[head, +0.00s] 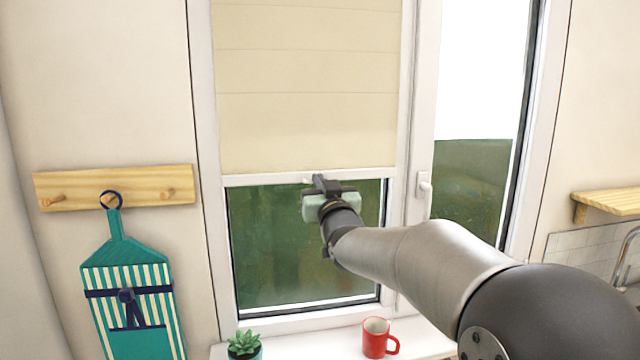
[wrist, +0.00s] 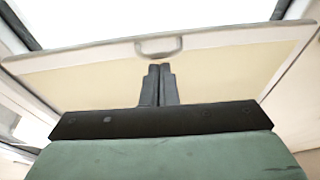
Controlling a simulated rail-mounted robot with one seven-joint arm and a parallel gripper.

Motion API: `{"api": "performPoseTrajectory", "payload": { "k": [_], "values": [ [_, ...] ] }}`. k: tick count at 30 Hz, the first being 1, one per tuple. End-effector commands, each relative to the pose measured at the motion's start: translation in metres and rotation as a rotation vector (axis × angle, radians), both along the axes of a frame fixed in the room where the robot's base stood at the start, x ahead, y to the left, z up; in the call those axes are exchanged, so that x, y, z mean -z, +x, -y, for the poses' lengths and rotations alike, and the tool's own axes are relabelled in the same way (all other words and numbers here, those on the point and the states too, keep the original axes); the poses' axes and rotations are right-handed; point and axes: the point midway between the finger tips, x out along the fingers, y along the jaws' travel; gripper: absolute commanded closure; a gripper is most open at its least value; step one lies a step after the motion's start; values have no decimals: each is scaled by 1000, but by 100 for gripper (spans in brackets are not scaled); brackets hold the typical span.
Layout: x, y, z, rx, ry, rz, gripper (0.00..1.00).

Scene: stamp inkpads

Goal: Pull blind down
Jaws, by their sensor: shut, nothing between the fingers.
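The beige blind (head: 308,95) covers the upper part of the left window in the head view, ending in a white bottom bar (head: 255,179) a little below mid-window. In the wrist view the blind (wrist: 110,80) spreads ahead of the fingers, and a grey handle (wrist: 158,47) sits on its bottom bar (wrist: 215,42). My gripper (head: 319,182) is at the bar in the head view. In the wrist view my gripper (wrist: 158,70) is shut with its fingertips together, just short of the handle in the picture. Whether the fingers touch the bar or handle, I cannot tell.
A red mug (head: 376,338) and a potted succulent (head: 244,345) stand on the windowsill below. A striped apron (head: 130,290) hangs from a wooden peg rail (head: 115,187) at the left. The window handle (head: 424,186) is right of the gripper. A wooden shelf (head: 608,202) is at the right.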

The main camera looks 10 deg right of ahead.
Motion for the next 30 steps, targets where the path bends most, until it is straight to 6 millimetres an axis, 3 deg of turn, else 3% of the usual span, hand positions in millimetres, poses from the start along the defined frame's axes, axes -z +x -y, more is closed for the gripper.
{"api": "performPoseTrajectory", "payload": {
  "k": [8, 30],
  "values": [
    [50, 0, -1, -2, -1, -2, 100],
    [266, 1, -1, -2, 0, -4, 100]
  ]
}}
